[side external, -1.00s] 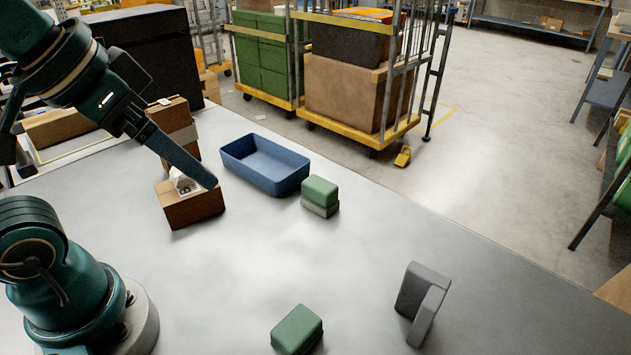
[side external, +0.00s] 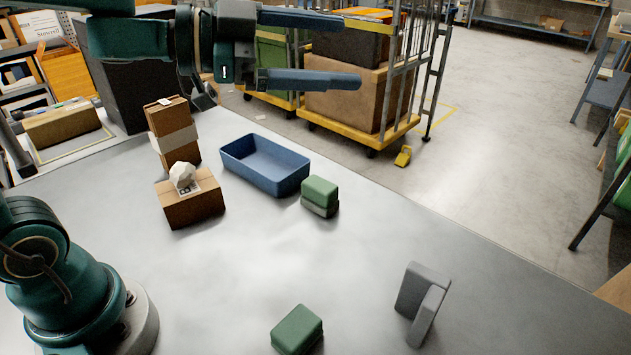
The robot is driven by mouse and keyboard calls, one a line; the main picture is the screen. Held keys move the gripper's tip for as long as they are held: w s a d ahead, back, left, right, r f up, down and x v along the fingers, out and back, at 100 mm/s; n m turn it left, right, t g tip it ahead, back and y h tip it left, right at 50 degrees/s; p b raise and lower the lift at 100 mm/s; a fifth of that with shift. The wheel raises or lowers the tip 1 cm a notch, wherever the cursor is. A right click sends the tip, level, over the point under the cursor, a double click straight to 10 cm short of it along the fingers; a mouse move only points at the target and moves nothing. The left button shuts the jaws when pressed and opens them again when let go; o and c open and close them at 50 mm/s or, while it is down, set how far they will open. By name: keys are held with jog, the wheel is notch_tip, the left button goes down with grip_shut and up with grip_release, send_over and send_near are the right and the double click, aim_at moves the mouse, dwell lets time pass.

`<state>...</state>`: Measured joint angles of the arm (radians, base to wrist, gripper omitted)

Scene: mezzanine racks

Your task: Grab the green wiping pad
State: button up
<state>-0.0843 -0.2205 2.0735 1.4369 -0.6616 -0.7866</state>
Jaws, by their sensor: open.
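A green pad (side external: 297,328) lies flat on the grey table at the front, near the picture's bottom edge. A second green pad (side external: 320,190) sits on a grey-green block (side external: 319,209), just right of the blue tray. I cannot tell which of the two is the wiping pad. My gripper (side external: 355,50) is at the top of the view, raised well above the table, with its fingers pointing right. The two fingers are wide apart with nothing between them. Both pads are clear of it.
An empty blue tray (side external: 226,165) stands at mid-table. Left of it are a cardboard box (side external: 195,211) with a white crumpled lump (side external: 183,175) on top and an upright carton (side external: 165,117). A grey angled block (side external: 421,299) stands front right. The table's middle is clear.

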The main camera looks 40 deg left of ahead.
jog(key=s+d+f+m+g+h, duration=0.3)
jog(key=s+d+f+m+g, duration=0.1)
jog(key=s+f+g, duration=0.25)
jog(key=m+g, duration=0.2)
jog(key=g, duration=0.5)
send_over(291, 320)
jog(key=a, duration=0.3)
notch_tip(291, 320, down, 3)
jog(key=f, duration=1.7)
jog(key=shift+a+f, duration=0.2)
jog(key=shift+f, duration=0.15)
jog(key=shift+d+f, duration=0.2)
jog(key=shift+f, duration=0.3)
jog(key=shift+x, duration=2.3)
jog(key=shift+r, duration=0.1)
jog(key=c, duration=1.3)
jog(key=shift+o, duration=0.2)
jog(key=shift+r, duration=0.15)
